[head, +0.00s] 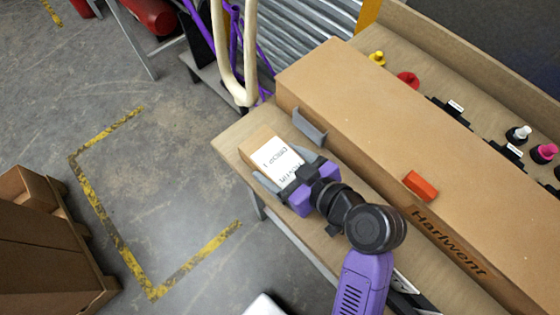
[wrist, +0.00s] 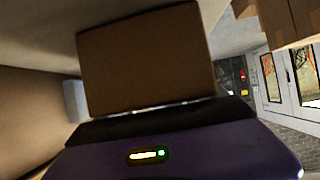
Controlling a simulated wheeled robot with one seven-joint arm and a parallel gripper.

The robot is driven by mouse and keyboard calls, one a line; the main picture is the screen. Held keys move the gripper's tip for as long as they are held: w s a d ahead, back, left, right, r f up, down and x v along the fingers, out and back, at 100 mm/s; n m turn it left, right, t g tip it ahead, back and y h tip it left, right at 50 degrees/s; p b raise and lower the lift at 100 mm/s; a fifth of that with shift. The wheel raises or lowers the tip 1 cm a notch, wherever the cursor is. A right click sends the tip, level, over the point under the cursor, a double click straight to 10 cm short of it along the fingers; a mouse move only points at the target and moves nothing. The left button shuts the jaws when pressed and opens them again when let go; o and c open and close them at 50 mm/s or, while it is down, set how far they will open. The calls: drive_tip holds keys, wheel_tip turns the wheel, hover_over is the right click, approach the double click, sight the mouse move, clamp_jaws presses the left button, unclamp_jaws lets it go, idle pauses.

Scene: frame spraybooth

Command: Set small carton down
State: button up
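The small carton (head: 256,146) is brown with a white printed label on top. It is at the left end of the wooden bench, beside the long cardboard box. My gripper (head: 280,165) has its grey fingers along two opposite sides of the carton and appears shut on it. In the wrist view the carton (wrist: 148,62) shows as a plain brown face straight ahead of the purple gripper body. Its underside is hidden, so I cannot tell whether it touches the bench.
A long cardboard box (head: 370,125) fills the bench's middle, with an orange block (head: 421,186) on it. A grey upright piece (head: 309,127) stands near the carton. Brown cartons (head: 35,220) sit at lower left. The yellow-marked floor is clear.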

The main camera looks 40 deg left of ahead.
sight(288, 170)
drive_tip(key=o, duration=0.3)
drive_tip(key=shift+r, duration=0.1)
drive_tip(key=shift+b+v, duration=0.35)
drive_tip(key=shift+v, duration=3.45)
